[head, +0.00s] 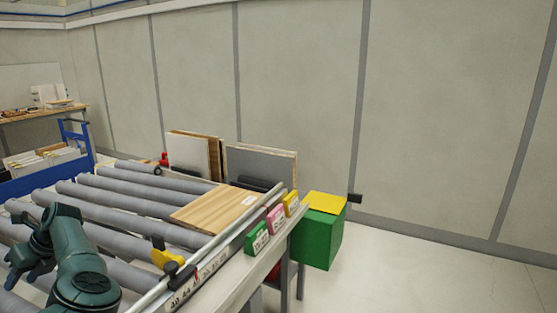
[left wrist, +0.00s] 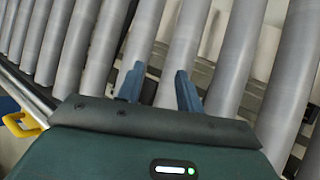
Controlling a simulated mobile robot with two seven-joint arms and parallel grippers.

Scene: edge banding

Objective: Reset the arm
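My left gripper (head: 20,268) is at the lower left of the head view, above the grey rollers of the conveyor (head: 130,212). In the left wrist view its two blue-grey fingers (left wrist: 158,88) stand apart with nothing between them. Rollers show beyond and below the fingers. A wooden board (head: 215,207) lies flat on the rollers, well to the right of the gripper and apart from it. My right gripper is not in either view.
A rail with a ruler scale (head: 205,272) runs along the conveyor's front edge, with a yellow clamp (head: 166,259) and green, pink and yellow tags. Upright panels (head: 262,162) stand behind. A green box (head: 320,240) is at the right end. A blue cart (head: 75,145) stands left.

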